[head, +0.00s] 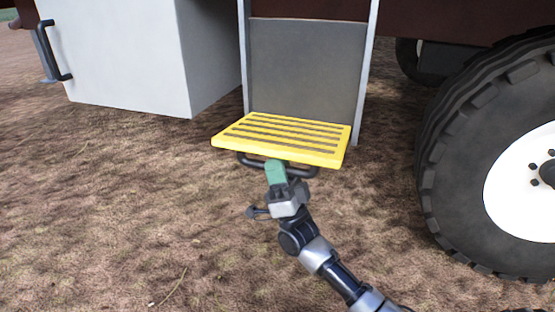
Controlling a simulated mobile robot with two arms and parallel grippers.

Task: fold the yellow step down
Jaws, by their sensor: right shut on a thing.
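The yellow step (283,137) is a slotted plate at the foot of a grey panel between two light posts. It lies about level, sticking out toward me. A dark bar handle (307,171) hangs below its front edge. My right gripper (275,168) is at the handle under the step's front edge and is shut on it. Its green fingers hide the middle of the handle. My left gripper is not in view.
A large black tyre with a white hub (520,180) stands to the right. A white cabinet (125,55) with a dark handle (52,50) is on the left. The bare brown ground in front of the step is clear.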

